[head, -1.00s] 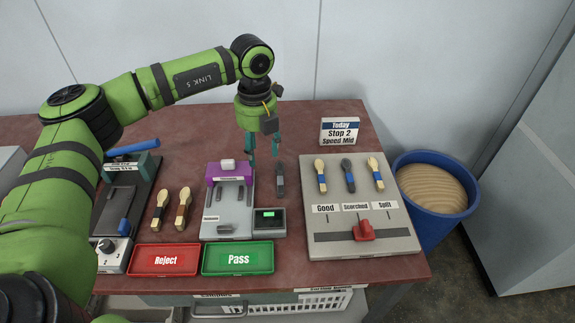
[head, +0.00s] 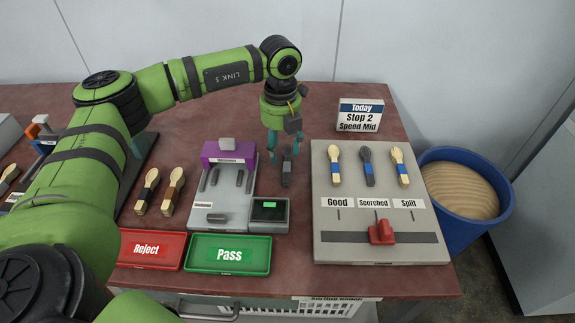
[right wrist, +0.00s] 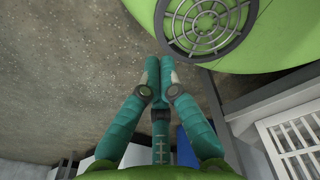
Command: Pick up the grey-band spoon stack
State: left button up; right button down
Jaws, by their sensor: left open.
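Two wooden spoon stacks lie side by side left of the purple-topped press (head: 228,150) in the head view. The left stack (head: 147,192) has a dark band that looks grey; the right stack (head: 174,192) has a browner band. My left gripper (head: 284,152) points down, open, over or just behind a small dark upright object (head: 287,170) right of the press. It is well to the right of both stacks and apart from them. My right gripper (right wrist: 159,66) shows in the right wrist view with its fingertips together and nothing visible between them.
Red Reject (head: 150,262) and green Pass (head: 255,268) trays lie along the front edge. A sample board (head: 325,225) with a red slider stands right, a Today sign (head: 360,116) behind it. A blue bin (head: 460,232) stands beyond the table. My left arm covers the table's left part.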

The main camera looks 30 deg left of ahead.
aim_at(285, 164)
pick_arm(q)
jog(key=f, duration=0.3)
jog(key=f+p, duration=0.1)
jog(key=f, duration=0.1)
jog(key=shift+w+d+f, duration=0.15)
jog(key=shift+d+f, duration=0.05)
jog(key=shift+d, duration=0.15)
jog(key=c, duration=1)
